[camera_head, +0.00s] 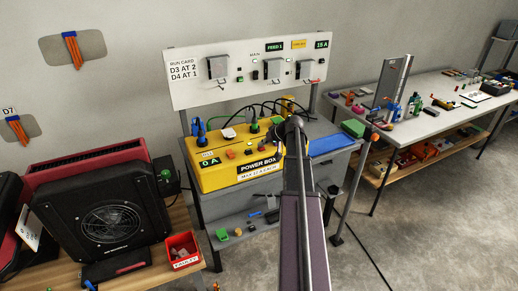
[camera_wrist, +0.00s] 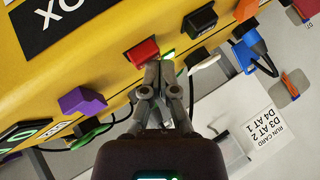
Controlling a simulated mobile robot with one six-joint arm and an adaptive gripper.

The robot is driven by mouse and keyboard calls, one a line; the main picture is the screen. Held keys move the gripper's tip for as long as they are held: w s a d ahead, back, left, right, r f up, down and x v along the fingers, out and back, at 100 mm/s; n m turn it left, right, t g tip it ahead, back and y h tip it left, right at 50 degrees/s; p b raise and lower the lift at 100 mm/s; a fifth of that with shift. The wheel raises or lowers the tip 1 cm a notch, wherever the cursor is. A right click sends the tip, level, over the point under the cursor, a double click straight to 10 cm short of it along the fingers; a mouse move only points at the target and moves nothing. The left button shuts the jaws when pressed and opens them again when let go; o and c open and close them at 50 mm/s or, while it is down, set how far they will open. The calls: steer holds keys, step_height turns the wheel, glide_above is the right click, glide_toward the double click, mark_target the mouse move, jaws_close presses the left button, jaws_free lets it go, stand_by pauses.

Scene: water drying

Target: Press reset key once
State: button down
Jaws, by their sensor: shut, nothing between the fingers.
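A green light shows beside the key. In the head view my arm hides part of the box's right side, and the gripper is not clearly seen.
A purple key (camera_wrist: 82,102), a black key (camera_wrist: 200,20) and a blue plug (camera_wrist: 245,50) are near the fingers. Cables run behind the box. A white panel with switches (camera_head: 250,72) hangs above. A black fan unit (camera_head: 108,218) stands left.

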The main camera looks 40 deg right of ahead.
steer(key=shift+r, duration=0.1)
stand_by(0.3)
steer(key=shift+r+p, duration=0.7)
steer(key=shift+p, duration=0.15)
step_height(320, 180, up, 5)
steer(key=p, duration=0.5)
stand_by(1.0)
